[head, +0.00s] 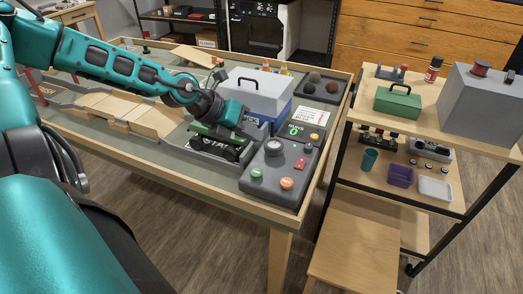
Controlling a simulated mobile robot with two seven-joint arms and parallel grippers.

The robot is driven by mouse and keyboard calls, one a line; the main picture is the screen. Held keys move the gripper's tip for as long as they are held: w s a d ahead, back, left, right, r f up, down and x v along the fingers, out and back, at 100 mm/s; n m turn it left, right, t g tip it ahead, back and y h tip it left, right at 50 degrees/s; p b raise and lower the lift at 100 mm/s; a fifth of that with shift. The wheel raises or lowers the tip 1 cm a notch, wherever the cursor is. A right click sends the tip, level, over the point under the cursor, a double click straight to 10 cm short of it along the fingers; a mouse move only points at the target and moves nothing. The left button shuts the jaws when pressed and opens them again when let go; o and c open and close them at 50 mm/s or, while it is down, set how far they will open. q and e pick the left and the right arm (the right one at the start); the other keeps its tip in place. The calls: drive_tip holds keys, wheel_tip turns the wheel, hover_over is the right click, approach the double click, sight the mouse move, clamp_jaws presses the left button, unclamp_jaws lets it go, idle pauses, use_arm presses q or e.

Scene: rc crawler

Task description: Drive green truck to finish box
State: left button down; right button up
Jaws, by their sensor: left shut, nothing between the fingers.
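The green truck (205,133) sits near the front edge of the course table, beside dark lettering that reads like START. It is partly hidden by my left gripper. My left gripper (234,131) reaches down from the left over the truck's right end, close to the grey control box; whether it touches the truck I cannot tell. It is shut and holds nothing. The control box (249,182) carries a round dial, a green button, an orange button and a red switch. I cannot clearly make out the finish box. My right gripper is not in view.
Wooden ramps (155,119) lie left of the truck, with a red-and-yellow piece (45,90) at the far left. A blue-and-white toolbox (255,92) stands behind the truck. A cart (345,183) with a green toolbox and other items stands to the right.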

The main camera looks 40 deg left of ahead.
use_arm(q)
drive_tip(key=shift+f, duration=0.15)
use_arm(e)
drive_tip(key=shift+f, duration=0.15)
use_arm(q)
drive_tip(key=b, duration=0.7)
hover_over(253, 172)
wheel_tip(253, 172, down, 8)
drive_tip(key=shift+s+r, duration=0.1)
drive_tip(key=shift+f+b, duration=0.3)
drive_tip(key=shift+b, duration=0.2)
drive_tip(key=shift+f, duration=0.1)
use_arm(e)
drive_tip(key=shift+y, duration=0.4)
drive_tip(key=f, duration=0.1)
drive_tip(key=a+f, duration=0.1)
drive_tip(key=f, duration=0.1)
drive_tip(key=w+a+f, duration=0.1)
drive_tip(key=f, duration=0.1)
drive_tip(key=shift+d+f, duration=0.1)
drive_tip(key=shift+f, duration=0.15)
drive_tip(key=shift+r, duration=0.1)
